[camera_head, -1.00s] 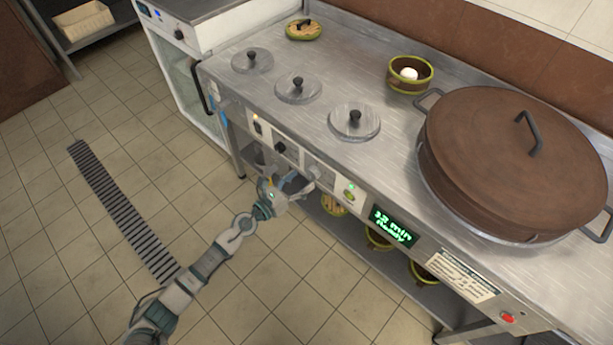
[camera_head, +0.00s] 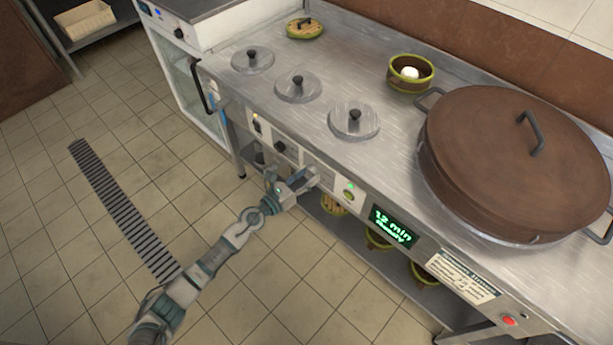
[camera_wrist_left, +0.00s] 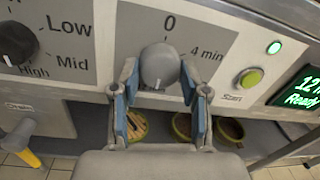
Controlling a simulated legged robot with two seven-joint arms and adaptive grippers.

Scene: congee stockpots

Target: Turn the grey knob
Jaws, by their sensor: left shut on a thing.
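The grey knob (camera_wrist_left: 160,66) sits in the middle of the wrist view, on a dark grey dial plate marked "0" above it and "4 min" to its right. My left gripper (camera_wrist_left: 159,78) has one blue-padded finger on each side of the knob and is shut on it. In the head view my left gripper (camera_head: 299,182) is at the stove's front panel and covers much of the knob. Its pointer position is hard to read. My right gripper is not in view.
A black knob (camera_wrist_left: 17,43) marked Low, Mid and High is to the left. A green-lit Start button (camera_wrist_left: 247,78) and a display (camera_head: 391,226) reading "12 min Ready" are to the right. A large brown-lidded pot (camera_head: 480,150) stands on the steel counter (camera_head: 330,60).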

